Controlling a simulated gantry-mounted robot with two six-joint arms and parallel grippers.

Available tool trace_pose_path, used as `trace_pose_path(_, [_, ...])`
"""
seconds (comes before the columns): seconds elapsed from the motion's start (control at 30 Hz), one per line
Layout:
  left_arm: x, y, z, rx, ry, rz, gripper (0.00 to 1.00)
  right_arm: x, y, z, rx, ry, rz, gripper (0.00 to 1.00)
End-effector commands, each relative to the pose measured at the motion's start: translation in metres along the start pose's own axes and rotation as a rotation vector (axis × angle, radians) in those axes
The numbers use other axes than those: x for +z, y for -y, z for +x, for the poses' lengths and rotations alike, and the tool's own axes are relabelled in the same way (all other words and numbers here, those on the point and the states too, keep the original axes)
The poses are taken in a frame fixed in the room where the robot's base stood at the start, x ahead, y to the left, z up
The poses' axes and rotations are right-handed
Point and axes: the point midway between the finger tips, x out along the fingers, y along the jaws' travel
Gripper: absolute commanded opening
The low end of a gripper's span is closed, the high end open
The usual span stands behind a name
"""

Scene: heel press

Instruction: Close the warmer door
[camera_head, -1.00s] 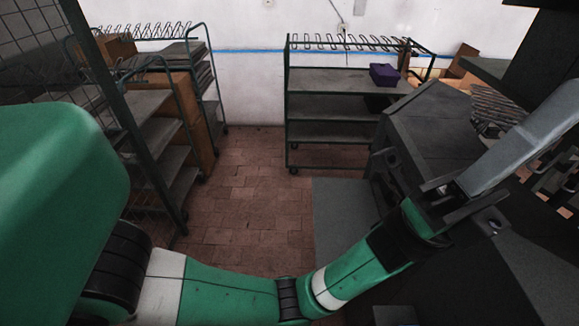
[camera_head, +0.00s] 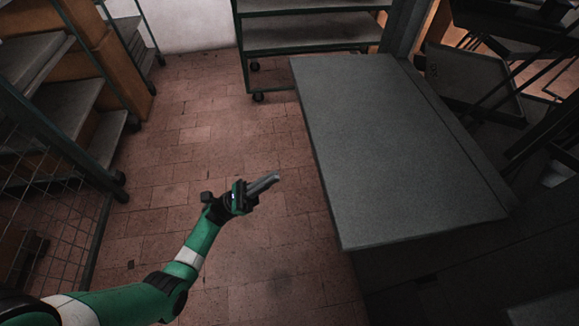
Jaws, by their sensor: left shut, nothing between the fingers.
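A large flat grey panel (camera_head: 400,150) lies roughly level to the right of the middle, its long right edge against the dark machine body (camera_head: 450,115). It looks like the warmer door, folded down open. My left gripper (camera_head: 266,183) is shut and empty, left of the panel's left edge and apart from it in the picture. Its fingers point right, toward the panel; its height relative to the panel is hard to tell. The underside of the panel is hidden. My right gripper is not in view.
Brown tiled floor (camera_head: 170,170) is clear left of the panel. A wheeled rack (camera_head: 300,35) stands behind it. Shelves (camera_head: 75,95) and a wire mesh frame (camera_head: 60,195) line the left side. Dark machine parts (camera_head: 475,85) crowd the upper right.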

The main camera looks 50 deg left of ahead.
Motion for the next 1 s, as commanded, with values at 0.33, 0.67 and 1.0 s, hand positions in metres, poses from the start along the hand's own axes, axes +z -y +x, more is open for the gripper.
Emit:
trace_pose_path(0.33, [-0.005, -0.006, -0.008, 0.015, 0.001, 0.014, 0.0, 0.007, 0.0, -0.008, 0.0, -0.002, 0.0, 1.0])
trace_pose_path(0.67, [-0.004, -0.005, 0.051, 0.009, 0.004, 0.013, 0.0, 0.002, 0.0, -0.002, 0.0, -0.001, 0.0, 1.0])
trace_pose_path(1.0, [0.015, -0.007, 0.108, 0.014, 0.002, 0.015, 0.0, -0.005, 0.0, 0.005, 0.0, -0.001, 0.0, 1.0])
